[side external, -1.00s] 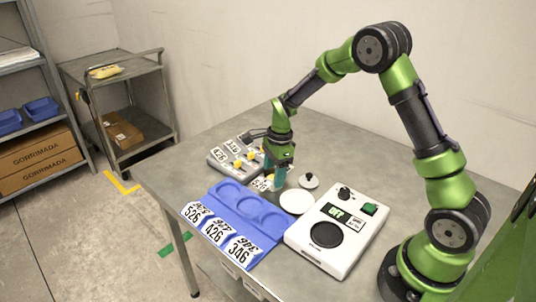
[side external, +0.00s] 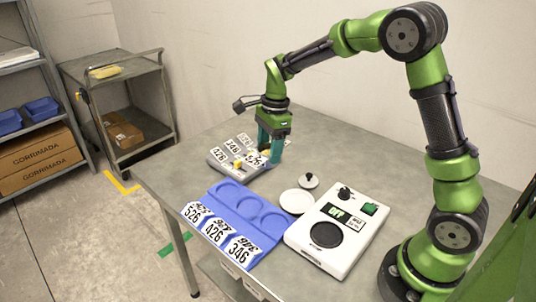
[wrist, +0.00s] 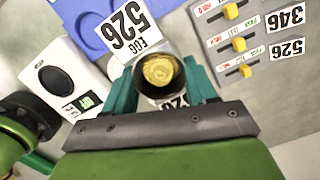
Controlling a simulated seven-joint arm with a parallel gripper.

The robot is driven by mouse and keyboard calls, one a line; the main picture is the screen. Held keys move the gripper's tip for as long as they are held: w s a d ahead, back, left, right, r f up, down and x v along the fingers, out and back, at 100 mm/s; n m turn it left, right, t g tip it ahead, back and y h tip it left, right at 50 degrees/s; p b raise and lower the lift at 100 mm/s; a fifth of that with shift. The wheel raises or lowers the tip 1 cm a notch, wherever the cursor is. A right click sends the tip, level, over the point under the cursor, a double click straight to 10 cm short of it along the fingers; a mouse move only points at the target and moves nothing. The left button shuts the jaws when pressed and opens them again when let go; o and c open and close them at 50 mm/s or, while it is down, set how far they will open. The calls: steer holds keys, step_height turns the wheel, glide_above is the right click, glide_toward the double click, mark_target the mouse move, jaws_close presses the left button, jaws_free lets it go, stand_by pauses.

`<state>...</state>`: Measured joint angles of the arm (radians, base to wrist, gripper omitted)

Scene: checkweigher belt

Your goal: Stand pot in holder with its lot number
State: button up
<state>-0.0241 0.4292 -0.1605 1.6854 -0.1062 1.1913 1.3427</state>
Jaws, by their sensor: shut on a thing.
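My gripper (side external: 270,150) is shut on a pot (wrist: 158,72) and holds it above the table at the far side. In the wrist view the pot's round opening shows yellow contents between the two teal fingers. A white card reading 526 EGG (wrist: 128,27) shows right beside the pot, and a 526 label (side external: 255,160) shows by the fingers in the side view. The blue holder (side external: 270,232) has three round recesses, which look empty. Its front labels read 526 (side external: 192,214), 426 (side external: 214,231) and 346 (side external: 240,249), from left to right.
A grey control box (side external: 222,165) with yellow sliders and number labels stands close to my gripper. A white scale (side external: 318,255) stands right of the holder. The table's back right is clear.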

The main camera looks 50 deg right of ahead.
steer(key=s+a+f, duration=0.5)
steer(key=s+a, duration=0.2)
steer(key=s, duration=0.1)
steer(key=shift+m, duration=0.3)
steer(key=w, duration=0.5)
steer(key=w+a, duration=0.1)
steer(key=w, duration=0.4)
steer(key=w+f, duration=0.1)
steer(key=w, duration=0.4)
steer(key=shift+w+a, duration=0.1)
steer(key=shift+a, duration=0.15)
steer(key=shift+w+f, duration=0.15)
steer(key=shift+w, duration=0.05)
steer(key=shift+f, duration=1.6)
steer(key=shift+f, duration=0.15)
steer(key=o, duration=1.2)
